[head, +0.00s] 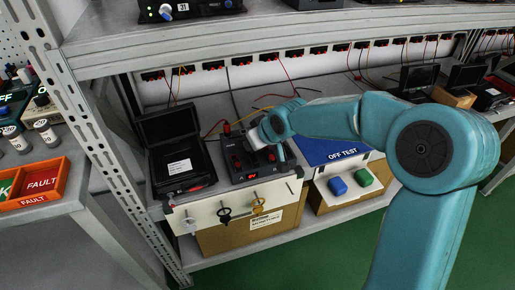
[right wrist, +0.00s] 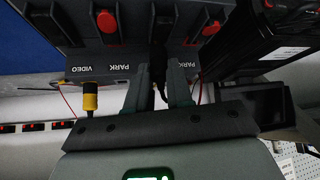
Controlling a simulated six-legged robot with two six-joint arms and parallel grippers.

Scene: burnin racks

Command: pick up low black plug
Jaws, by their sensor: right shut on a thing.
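My right arm reaches in from the right in the head view, with its gripper (head: 268,135) over a black box (head: 242,160) with a red display on the rack shelf. In the right wrist view my right gripper (right wrist: 159,85) is shut on a black plug (right wrist: 158,62), with a finger on either side of it. A thin dark cable hangs from the plug. The plug sits in line with a grey panel edge lettered PARK (right wrist: 117,67); I cannot tell whether it is still seated there. My left gripper is in neither view.
A yellow plug (right wrist: 90,98) stands beside my fingers near the VIDEO label. An open black case (head: 178,150) is left of the box. A blue OFF TEST board (head: 338,150) with blue and green blocks is to its right. A rack post (head: 85,120) stands at the left.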

